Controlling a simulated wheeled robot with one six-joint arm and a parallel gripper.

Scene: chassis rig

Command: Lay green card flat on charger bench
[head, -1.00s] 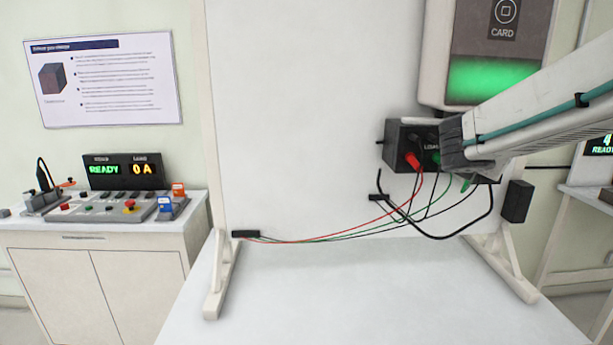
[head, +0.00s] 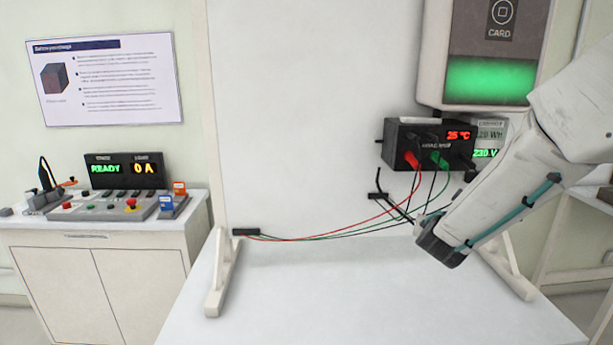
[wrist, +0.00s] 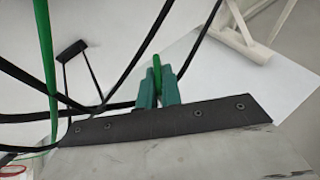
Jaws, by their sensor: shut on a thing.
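My gripper (wrist: 158,90) is shut on the green card (wrist: 156,66), which shows as a thin edge between the two teal fingers in the wrist view. The bench also shows beyond the fingers in the wrist view (wrist: 225,75). The card appears above the bench, apart from it.
A black charger box (head: 400,150) reading 25 °C hangs on the white panel (head: 300,110), with red, green and black cables drooping from it. Black cables cross near the fingers in the wrist view. A card reader (head: 490,80) glows green above. Panel feet (head: 222,270) stand on the bench.

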